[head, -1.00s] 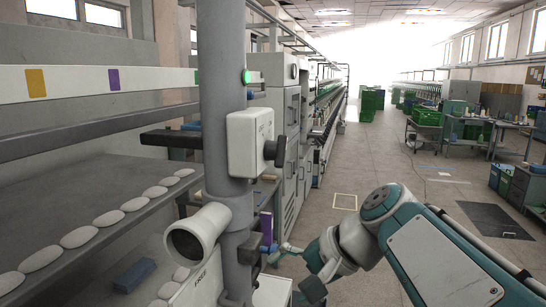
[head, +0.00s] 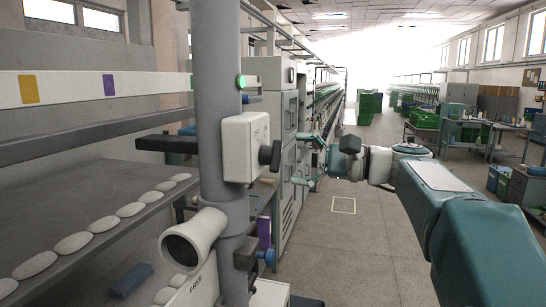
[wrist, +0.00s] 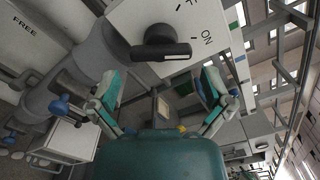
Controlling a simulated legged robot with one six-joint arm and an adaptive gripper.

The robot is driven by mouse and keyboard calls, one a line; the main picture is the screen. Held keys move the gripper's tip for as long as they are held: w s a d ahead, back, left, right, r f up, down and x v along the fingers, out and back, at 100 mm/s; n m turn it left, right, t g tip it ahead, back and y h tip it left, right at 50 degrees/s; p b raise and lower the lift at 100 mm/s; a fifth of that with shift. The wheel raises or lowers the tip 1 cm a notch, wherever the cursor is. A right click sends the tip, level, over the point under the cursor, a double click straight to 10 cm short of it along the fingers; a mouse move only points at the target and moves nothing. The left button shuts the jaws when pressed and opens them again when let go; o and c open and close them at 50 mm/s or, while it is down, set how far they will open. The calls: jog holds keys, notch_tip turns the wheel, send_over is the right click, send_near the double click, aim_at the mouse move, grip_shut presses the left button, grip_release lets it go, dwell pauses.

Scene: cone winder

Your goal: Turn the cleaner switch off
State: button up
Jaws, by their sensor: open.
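The cleaner switch is a black knob (head: 269,155) on the right face of a pale box (head: 245,140) fixed to the grey post. In the wrist view the black knob (wrist: 162,45) sits on the white face (wrist: 132,18), with ON to its right and a partly cut-off OFF label above. A light line marks the right end of its handle, on the ON side. My gripper (head: 303,158) is open and empty, right of the knob and apart from it. In the wrist view my gripper's fingertips (wrist: 160,82) are spread, with the knob beyond and between them.
A green lamp (head: 242,82) glows on the post above the box. A pale round tube (head: 195,240) and blue knobs (head: 268,257) sit lower on the post. Shelves with white discs (head: 72,243) fill the left. The aisle floor (head: 345,240) on the right is open.

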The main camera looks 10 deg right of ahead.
aim_at(273, 162)
jog(key=shift+x, duration=2.35)
jog(key=c, duration=0.8)
jog(key=n, duration=0.6)
jog(key=shift+f+n, duration=0.15)
jog(key=shift+n, duration=0.15)
jog(key=n, duration=0.5)
jog(key=shift+f, duration=0.1)
jog(key=shift+n, duration=0.3)
